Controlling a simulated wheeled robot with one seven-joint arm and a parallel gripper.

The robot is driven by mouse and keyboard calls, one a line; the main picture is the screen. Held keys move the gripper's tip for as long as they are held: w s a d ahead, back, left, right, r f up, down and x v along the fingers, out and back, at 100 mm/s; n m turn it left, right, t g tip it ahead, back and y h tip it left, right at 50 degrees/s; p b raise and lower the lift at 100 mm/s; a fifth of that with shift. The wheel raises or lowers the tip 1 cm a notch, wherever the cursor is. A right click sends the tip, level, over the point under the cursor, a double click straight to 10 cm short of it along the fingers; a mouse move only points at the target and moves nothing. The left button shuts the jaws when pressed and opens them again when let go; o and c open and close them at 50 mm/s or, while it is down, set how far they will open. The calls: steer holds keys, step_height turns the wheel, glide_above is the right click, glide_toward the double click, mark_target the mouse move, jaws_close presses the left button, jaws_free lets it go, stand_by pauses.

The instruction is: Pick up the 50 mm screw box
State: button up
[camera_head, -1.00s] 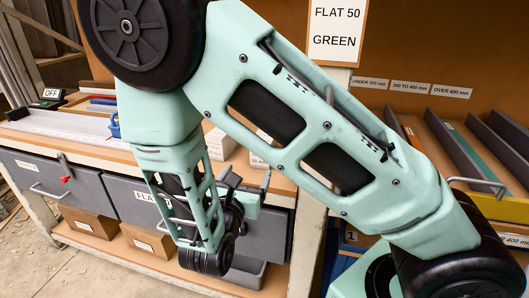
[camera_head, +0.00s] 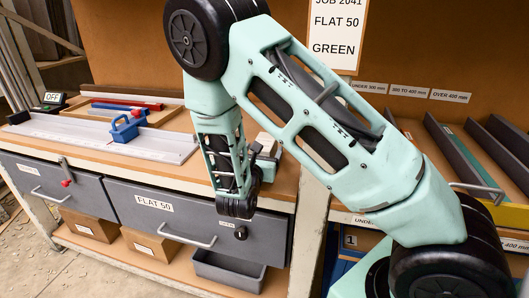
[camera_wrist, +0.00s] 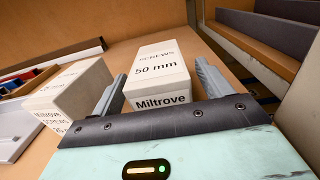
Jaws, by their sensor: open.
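The 50 mm screw box (camera_wrist: 158,67) is a white carton marked "SCREWS 50 mm" and "Miltrove", lying on the wooden bench top in the wrist view. My gripper (camera_wrist: 161,72) is open, with one grey finger on each side of this box. I cannot tell whether either finger touches it. The lower part of its near face is hidden behind the gripper's dark edge. A second white Miltrove screw box (camera_wrist: 75,92) stands just left of the left finger; its size mark is partly hidden. In the head view my arm hides most of this spot.
The bench carries a long metal plate (camera_head: 75,133) with a blue clamp-like tool (camera_head: 124,130), and red and blue bars behind. Below is a grey drawer (camera_head: 175,222) marked "FLAT 50". At right is a rack (camera_head: 450,150) of bars. A back panel rises behind.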

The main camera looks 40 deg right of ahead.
steer(key=shift+w+d, duration=0.15)
steer(key=c, duration=1.4)
steer(key=shift+o, duration=0.2)
steer(key=shift+r, duration=0.1)
